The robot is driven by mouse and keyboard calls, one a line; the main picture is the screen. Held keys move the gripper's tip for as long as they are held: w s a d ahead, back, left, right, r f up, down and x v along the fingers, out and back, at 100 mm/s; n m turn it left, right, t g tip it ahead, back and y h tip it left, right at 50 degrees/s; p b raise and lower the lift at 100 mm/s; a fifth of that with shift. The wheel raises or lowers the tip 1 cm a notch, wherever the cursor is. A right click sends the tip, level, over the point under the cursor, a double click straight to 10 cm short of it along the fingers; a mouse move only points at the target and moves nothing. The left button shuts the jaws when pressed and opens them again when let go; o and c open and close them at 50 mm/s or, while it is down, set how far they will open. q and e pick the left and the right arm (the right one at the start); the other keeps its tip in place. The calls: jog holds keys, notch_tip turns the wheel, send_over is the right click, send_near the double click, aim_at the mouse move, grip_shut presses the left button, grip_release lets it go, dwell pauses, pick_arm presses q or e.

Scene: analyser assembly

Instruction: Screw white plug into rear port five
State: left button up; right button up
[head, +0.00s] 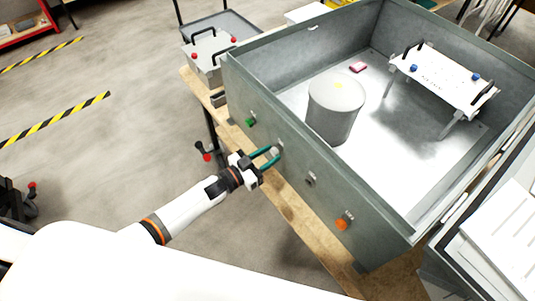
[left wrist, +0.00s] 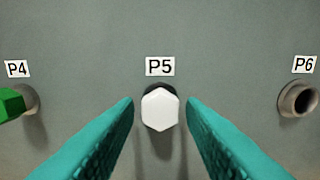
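The white plug (left wrist: 160,109) has a hexagonal head that faces the camera under the P5 label (left wrist: 160,66). It is at the dark port five (left wrist: 159,86), whose rim shows just above it; how deep it sits is hidden. In the head view the white plug (head: 275,149) is a small pale spot at the box wall (head: 292,158). My left gripper (head: 274,153) has teal fingers, one on each side of the plug. In the left wrist view the fingers (left wrist: 160,104) are apart, with a gap on both sides of the plug. My right gripper is not in view.
A green plug (left wrist: 12,103) is at P4, left of P5. Port P6 (left wrist: 299,100) on the right is empty. An orange plug (head: 344,221) is farther along the wall. Inside the open box stand a grey cylinder (head: 335,108) and a white handled plate (head: 441,80).

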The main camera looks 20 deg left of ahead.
pick_arm(q)
grip_shut()
jog(key=m+b, duration=1.1)
jog(key=m, duration=1.3)
jog(key=shift+o, duration=0.7)
grip_release()
